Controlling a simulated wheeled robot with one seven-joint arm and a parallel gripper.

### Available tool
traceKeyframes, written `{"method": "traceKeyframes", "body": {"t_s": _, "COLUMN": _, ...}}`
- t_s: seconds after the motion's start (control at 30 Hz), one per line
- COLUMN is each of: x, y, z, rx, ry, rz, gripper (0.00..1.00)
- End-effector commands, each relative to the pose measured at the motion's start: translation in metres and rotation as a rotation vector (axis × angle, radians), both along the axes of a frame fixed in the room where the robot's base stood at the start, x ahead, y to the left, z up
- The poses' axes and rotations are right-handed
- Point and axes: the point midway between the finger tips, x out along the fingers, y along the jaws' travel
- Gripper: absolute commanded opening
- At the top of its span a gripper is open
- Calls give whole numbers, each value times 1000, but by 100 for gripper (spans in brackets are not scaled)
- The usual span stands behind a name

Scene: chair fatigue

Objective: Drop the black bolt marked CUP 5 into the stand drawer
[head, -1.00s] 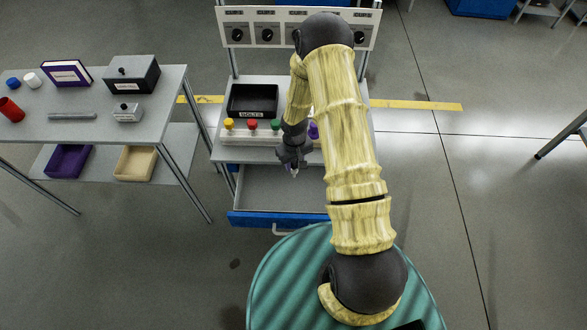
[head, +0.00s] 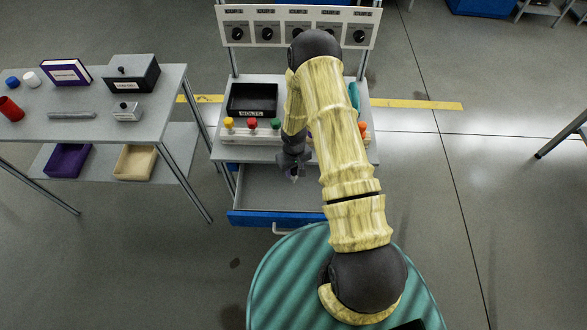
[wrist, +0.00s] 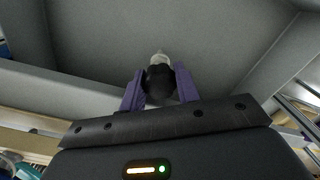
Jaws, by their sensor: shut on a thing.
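The black bolt (wrist: 159,80) is between the two purple fingers of my gripper (wrist: 159,82) in the wrist view, with a pale tip pointing away from me. Its CUP 5 marking is not readable. In the head view my gripper (head: 293,174) is over the open stand drawer (head: 258,190), which has a grey inside and a blue front. The wrist view shows the grey drawer floor (wrist: 100,35) and walls beyond the bolt. The bolt is held above the floor, apart from it. The part of the drawer to the right is hidden by my arm.
Above the drawer, the stand's top carries a black BOLTS tray (head: 252,100) and a rack (head: 240,137) with coloured knobs. A panel with dials (head: 268,33) rises behind. A side table (head: 80,128) with several items stands at the left.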

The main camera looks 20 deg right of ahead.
Motion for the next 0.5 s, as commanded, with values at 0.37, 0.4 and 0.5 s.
{"method": "traceKeyframes", "body": {"t_s": 0.37, "x": 0, "y": 0, "z": -3, "rx": 0, "ry": 0, "rz": 0, "gripper": 41}}
{"method": "traceKeyframes", "body": {"t_s": 0.4, "x": 0, "y": 0, "z": -3, "rx": 0, "ry": 0, "rz": 0, "gripper": 41}}
{"method": "traceKeyframes", "body": {"t_s": 0.5, "x": 0, "y": 0, "z": -3, "rx": 0, "ry": 0, "rz": 0, "gripper": 41}}
